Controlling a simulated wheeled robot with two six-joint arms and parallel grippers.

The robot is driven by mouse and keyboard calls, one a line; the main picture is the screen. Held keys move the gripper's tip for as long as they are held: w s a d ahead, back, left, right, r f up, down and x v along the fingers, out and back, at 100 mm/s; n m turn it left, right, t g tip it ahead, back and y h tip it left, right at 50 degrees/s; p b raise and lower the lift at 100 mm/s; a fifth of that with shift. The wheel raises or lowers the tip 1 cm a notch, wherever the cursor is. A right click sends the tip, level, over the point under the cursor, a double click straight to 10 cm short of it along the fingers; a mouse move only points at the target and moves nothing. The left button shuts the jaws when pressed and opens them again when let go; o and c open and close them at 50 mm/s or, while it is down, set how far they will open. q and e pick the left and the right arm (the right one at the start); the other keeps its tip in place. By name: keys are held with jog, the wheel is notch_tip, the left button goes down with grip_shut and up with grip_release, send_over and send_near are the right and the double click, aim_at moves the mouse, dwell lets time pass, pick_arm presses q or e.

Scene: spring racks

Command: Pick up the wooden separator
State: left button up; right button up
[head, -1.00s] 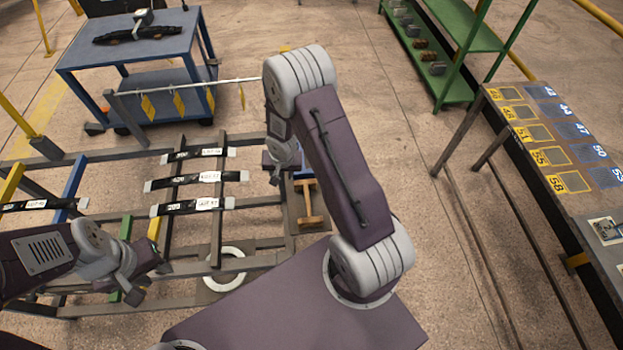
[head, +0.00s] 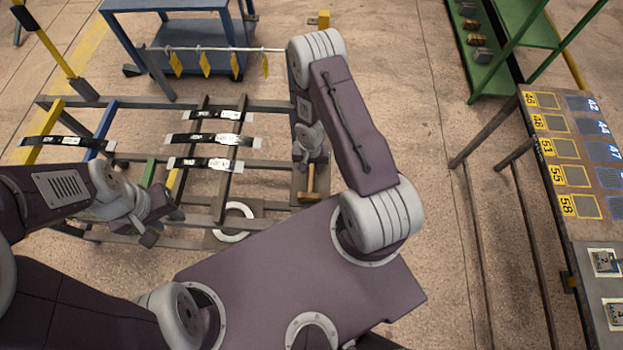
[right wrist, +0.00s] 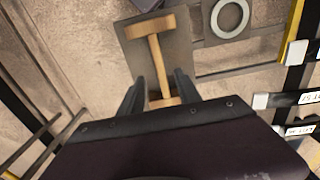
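The wooden separator (right wrist: 153,55) is a light-brown I-shaped piece with a bar at each end, on a flat grey plate (right wrist: 178,55) in the right wrist view. In the head view its lower part (head: 309,185) shows just below my right gripper (head: 311,158), which hides the rest. In the right wrist view my right gripper (right wrist: 160,95) is open, with one dark finger on each side of the separator's near part. I cannot tell how far above it the fingers are. My left gripper (head: 163,227) is open and empty over the rack's left part.
A metal rack (head: 200,210) carries several black labelled strips (head: 210,140). A white ring (head: 235,222) lies beside the separator's plate. Yellow tags (head: 205,63) hang from a rod behind. A blue cart (head: 165,30), green shelf (head: 535,40) and numbered table (head: 590,240) stand around.

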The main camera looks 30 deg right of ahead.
aim_at(311, 177)
notch_tip(311, 177, down, 2)
jog(key=shift+d+f+b, duration=0.1)
jog(key=shift+f+b, duration=0.1)
jog(key=shift+b, duration=0.3)
notch_tip(311, 177, down, 5)
jog(key=b, duration=0.5)
jog(key=shift+r, duration=0.2)
jog(key=shift+f, duration=0.2)
pick_arm(q)
notch_tip(311, 177, down, 8)
jog(key=shift+r, duration=0.25)
pick_arm(e)
jog(key=shift+r, duration=0.15)
pick_arm(q)
jog(key=shift+a, duration=0.1)
pick_arm(e)
grip_shut()
